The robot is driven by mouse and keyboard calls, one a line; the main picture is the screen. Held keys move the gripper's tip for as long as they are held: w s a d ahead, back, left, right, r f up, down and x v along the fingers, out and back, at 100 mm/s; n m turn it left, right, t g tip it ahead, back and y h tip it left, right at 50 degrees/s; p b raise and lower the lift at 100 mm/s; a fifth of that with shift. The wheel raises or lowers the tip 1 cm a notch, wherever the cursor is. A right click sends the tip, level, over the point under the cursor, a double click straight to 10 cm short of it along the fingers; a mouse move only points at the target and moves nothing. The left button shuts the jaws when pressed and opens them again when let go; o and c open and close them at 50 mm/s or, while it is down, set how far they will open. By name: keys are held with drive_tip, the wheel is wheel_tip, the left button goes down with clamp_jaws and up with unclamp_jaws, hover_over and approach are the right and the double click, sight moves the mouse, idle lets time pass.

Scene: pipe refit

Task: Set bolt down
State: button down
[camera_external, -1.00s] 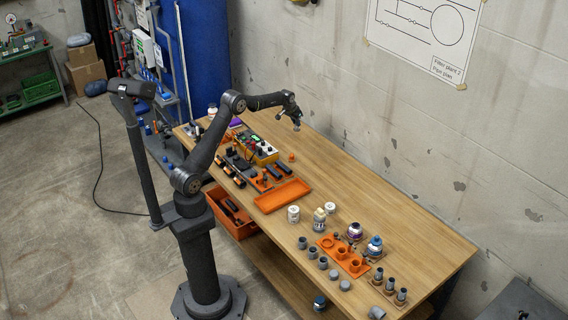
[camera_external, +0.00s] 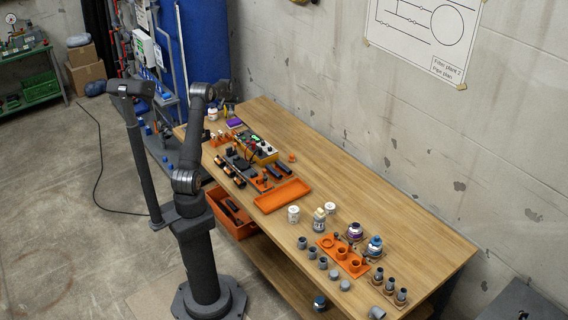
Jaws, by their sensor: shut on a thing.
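My gripper (camera_external: 225,108) is over the far left end of the wooden workbench (camera_external: 330,165), small and partly behind my folded arm. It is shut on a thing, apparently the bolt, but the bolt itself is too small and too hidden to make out. I cannot tell whether the bolt touches a surface. Near my gripper are a white bottle (camera_external: 213,115) and a purple item (camera_external: 235,123).
An orange tray (camera_external: 268,206) lies empty mid-bench. Left of it are a yellow meter box (camera_external: 263,153) and black tools. Grey fittings, white jars and an orange holder (camera_external: 328,243) fill the near right. The back strip of the bench is clear.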

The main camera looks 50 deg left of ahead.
drive_tip(key=shift+s+a+f, duration=0.65)
drive_tip(key=shift+a+f, duration=1.15)
drive_tip(key=shift+s+a+f, duration=0.6)
drive_tip(key=shift+a+f, duration=1.15)
drive_tip(key=shift+a, duration=0.05)
drive_tip(key=shift+s+a+f, duration=0.65)
drive_tip(key=shift+a+f, duration=1.15)
drive_tip(key=shift+f, duration=0.1)
drive_tip(key=c, duration=1.7)
unclamp_jaws()
drive_tip(key=shift+f, duration=0.15)
drive_tip(key=o, duration=0.4)
drive_tip(key=shift+r, duration=0.45)
drive_tip(key=v, duration=1.1)
drive_tip(key=shift+s+d+r, duration=0.15)
drive_tip(key=shift+r, duration=0.05)
